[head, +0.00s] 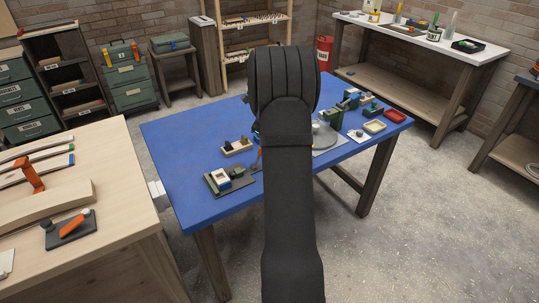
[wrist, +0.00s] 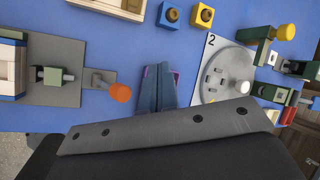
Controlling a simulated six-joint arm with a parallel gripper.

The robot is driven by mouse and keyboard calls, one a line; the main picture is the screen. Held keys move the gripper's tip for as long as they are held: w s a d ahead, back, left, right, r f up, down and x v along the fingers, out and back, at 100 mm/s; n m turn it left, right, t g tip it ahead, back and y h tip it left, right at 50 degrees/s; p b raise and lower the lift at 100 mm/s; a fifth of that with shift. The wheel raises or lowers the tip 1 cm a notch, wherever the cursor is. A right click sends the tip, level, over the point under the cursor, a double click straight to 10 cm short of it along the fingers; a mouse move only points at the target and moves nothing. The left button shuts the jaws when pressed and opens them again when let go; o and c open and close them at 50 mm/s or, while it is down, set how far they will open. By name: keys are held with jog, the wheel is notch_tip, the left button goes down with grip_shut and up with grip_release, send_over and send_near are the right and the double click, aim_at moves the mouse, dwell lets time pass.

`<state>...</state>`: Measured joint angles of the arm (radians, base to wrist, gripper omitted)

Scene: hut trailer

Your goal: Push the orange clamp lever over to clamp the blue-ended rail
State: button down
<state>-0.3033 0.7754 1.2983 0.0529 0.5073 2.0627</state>
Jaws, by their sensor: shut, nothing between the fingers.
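In the wrist view the orange round end of the clamp lever (wrist: 121,92) stands at the right of a grey base plate (wrist: 62,97). A green clamp body (wrist: 52,76) sits on that plate. At the left edge a pale block with blue parts (wrist: 12,68) is cut off by the frame; I cannot tell whether it is the blue-ended rail. My gripper (wrist: 158,72) is shut and empty, a little right of the orange end and apart from it. In the head view the clamp station (head: 222,180) is on the blue table, and my arm hides the gripper.
A grey disc plate marked 2 (wrist: 226,76) lies close right of my gripper. Blue (wrist: 169,14) and yellow (wrist: 202,15) blocks stand beyond. Green fixtures (head: 333,116) crowd the table's right. The blue table (head: 180,143) is clear at its left. A wooden bench (head: 105,165) holds rails and orange parts.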

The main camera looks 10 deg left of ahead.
jog(key=s+a+f+n+t+y, duration=0.2)
jog(key=s+a+n+t+y, duration=0.3)
jog(key=s+a+n, duration=0.3)
jog(key=d+f, duration=0.1)
jog(key=d, duration=0.1)
jog(key=d+f+y, duration=0.1)
jog(key=d, duration=0.2)
jog(key=d+f+y, duration=0.1)
jog(key=d, duration=0.2)
jog(key=shift+s+d+f+m+t, duration=0.15)
jog(key=shift+s+f+m+t, duration=0.15)
jog(key=shift+f+t, duration=0.1)
jog(key=s+d+m, duration=0.1)
jog(key=d, duration=0.2)
jog(key=s+d+f+m+t+y, duration=0.1)
jog(key=d, duration=0.2)
jog(key=s+d+m, duration=0.1)
jog(key=d, duration=0.2)
jog(key=shift+s+f+t, duration=0.25)
jog(key=shift+f+t, duration=0.05)
jog(key=shift+t, duration=0.1)
jog(key=shift+w+a, duration=0.1)
jog(key=x, duration=0.9)
jog(key=shift+w+a, duration=0.25)
jog(key=shift+a, duration=0.05)
